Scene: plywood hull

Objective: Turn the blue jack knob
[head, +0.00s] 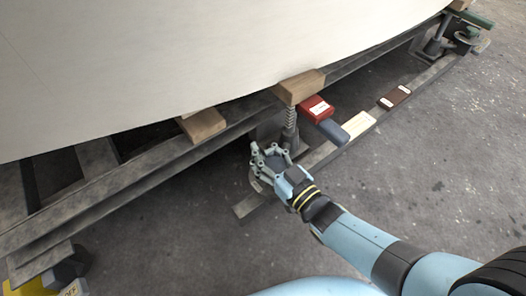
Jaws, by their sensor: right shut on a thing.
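A screw jack (290,128) with a ribbed threaded post stands under the hull, with a wooden block (298,87) on its top. My right gripper (262,160) reaches in from the lower right to the foot of this jack. Its fingers are closed around a small blue-grey part, which looks like the blue jack knob (279,153). The fingers hide most of the knob, so its turn cannot be read. My left gripper is not in view.
The pale hull (180,55) overhangs the steel beam (130,180). Another wooden block (202,125) sits on the beam. Grey floor (430,180) is open at right.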

